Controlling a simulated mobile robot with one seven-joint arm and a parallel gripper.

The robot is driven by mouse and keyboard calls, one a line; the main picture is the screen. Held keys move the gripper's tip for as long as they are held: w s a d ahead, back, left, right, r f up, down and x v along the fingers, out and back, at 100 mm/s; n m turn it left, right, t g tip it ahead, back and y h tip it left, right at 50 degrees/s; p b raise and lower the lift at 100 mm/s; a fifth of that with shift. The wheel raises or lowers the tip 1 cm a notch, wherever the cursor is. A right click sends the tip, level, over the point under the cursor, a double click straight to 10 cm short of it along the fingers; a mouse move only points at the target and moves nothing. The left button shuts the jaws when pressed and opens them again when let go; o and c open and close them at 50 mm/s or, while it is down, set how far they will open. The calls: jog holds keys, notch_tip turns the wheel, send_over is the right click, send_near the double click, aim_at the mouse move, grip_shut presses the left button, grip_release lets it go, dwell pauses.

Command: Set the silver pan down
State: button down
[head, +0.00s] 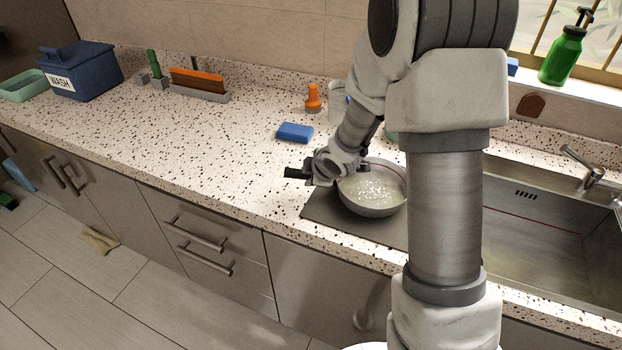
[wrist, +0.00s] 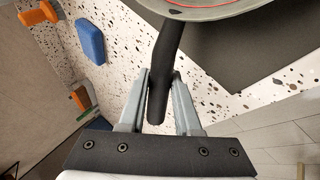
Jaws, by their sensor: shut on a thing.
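The silver pan (head: 375,207) is at the counter's front, left of the sink, over a dark grey mat (head: 325,212). It looks roughly level, with pale speckled contents or glints inside. I cannot tell whether its base touches the mat. My gripper (head: 322,168) is at the pan's left side, shut on its black handle. In the wrist view the handle (wrist: 166,50) runs between the two fingers of my gripper (wrist: 162,80), and part of the pan's rim (wrist: 205,12) shows at the top. My arm hides some counter right of the pan.
The sink (head: 540,215) opens to the right. The counter left of the mat is clear.

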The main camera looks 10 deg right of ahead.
jog(key=shift+f, duration=0.1)
jog(key=c, duration=0.6)
grip_release()
